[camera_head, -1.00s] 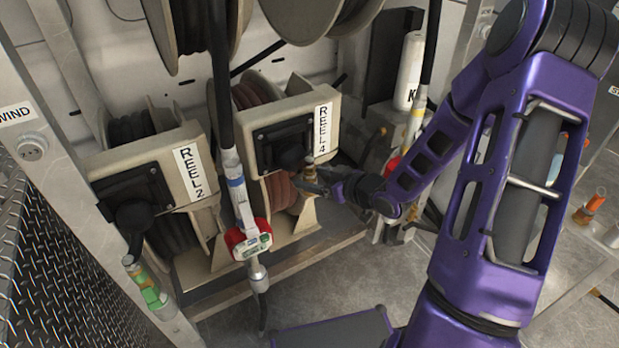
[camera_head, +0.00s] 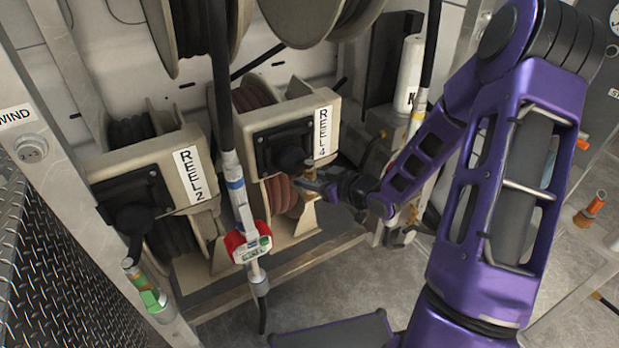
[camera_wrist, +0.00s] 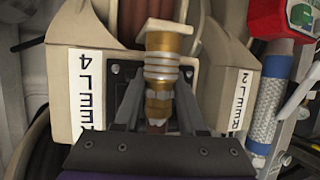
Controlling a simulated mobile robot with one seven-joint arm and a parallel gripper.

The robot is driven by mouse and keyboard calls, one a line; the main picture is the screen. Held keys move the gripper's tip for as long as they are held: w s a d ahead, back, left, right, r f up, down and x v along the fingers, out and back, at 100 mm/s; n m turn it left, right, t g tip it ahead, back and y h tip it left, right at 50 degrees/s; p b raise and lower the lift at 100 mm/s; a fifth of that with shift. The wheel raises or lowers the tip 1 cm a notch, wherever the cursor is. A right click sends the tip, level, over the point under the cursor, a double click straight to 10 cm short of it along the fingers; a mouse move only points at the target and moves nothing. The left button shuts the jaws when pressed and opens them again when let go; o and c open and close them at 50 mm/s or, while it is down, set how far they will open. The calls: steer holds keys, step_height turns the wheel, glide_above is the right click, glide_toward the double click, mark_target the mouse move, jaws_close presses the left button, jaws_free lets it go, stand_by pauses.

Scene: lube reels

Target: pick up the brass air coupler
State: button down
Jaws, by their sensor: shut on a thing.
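The brass air coupler (camera_wrist: 160,75) stands between the two fingers of my gripper (camera_wrist: 158,108) in the wrist view. It has a gold upper collar, pale ribbed rings and a brass nut below. My gripper is shut on it. In the head view the coupler (camera_head: 309,170) is small and upright at the tip of my gripper (camera_head: 308,183), in front of the Reel 4 housing (camera_head: 290,118). The fingers hide part of its lower end, and I cannot tell what its bottom joins.
The Reel 2 housing (camera_head: 165,165) stands to the left. A black hose with a red and white meter nozzle (camera_head: 247,243) hangs between the reels and me. A white cylinder (camera_head: 409,75) stands behind my arm. Bare floor (camera_head: 390,275) lies in front.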

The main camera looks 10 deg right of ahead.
mark_target(310, 161)
steer(key=shift+f, duration=0.1)
step_height(310, 161, up, 10)
steer(key=p, duration=0.3)
steer(key=shift+w+r+p, duration=0.1)
steer(key=shift+r+p, duration=0.1)
steer(key=shift+p, duration=0.1)
